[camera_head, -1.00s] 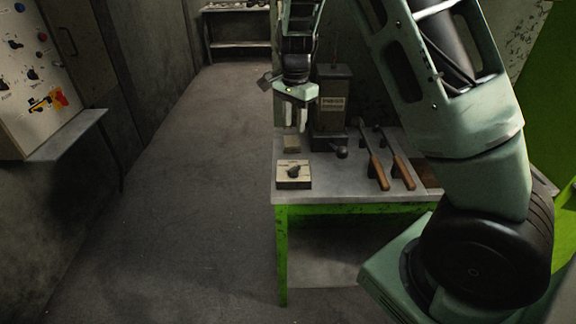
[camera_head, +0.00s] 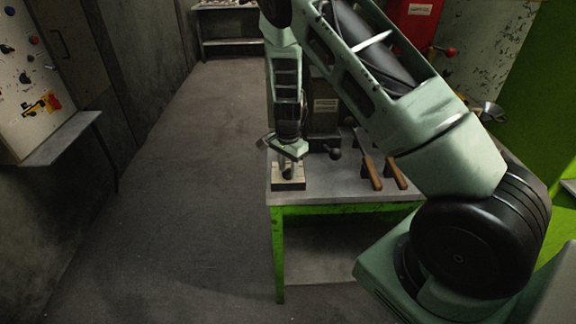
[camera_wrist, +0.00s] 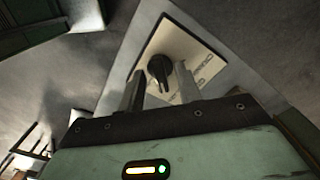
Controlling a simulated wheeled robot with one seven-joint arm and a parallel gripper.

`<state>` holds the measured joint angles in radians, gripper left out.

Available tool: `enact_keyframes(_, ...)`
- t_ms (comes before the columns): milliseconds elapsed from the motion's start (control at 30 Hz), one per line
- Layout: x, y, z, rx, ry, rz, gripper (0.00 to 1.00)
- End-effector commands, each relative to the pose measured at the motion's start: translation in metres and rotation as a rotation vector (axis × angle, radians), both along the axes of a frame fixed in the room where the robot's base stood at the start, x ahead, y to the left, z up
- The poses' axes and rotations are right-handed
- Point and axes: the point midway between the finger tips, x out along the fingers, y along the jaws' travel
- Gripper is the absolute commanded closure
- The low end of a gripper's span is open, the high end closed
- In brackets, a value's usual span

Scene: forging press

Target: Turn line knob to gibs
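The line knob (camera_wrist: 160,68) is a black pointer knob on a cream plate (camera_wrist: 196,62) with dark markings, too small to read. In the head view the plate (camera_head: 289,184) belongs to a small block at the near left corner of the table. My gripper (camera_wrist: 160,84) is open, with one finger on each side of the knob's near end in the wrist view. I cannot tell whether the fingers touch it. In the head view my gripper (camera_head: 288,172) points down over the block and hides the knob.
The grey tabletop (camera_head: 330,190) has green legs. Two wooden-handled tools (camera_head: 371,175) lie right of the block, and a dark lubricator-like box (camera_head: 324,105) stands behind. A wall control panel (camera_head: 28,85) with a shelf is at far left. The floor left of the table is clear.

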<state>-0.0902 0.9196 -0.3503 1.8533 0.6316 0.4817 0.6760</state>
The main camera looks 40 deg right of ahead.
Motion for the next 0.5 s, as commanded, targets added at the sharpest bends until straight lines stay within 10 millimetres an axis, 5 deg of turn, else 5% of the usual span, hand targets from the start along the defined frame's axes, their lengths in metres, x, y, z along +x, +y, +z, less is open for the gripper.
enact_keyframes(200, 0.0001, 0.0, -0.0002, 0.0, 0.0, 0.0, 0.65)
enact_keyframes(333, 0.0001, 0.0, -0.0001, 0.0, 0.0, 0.0, 1.0)
enact_keyframes(500, 0.0001, 0.0, 0.0, 0.0, 0.0, 0.001, 1.0)
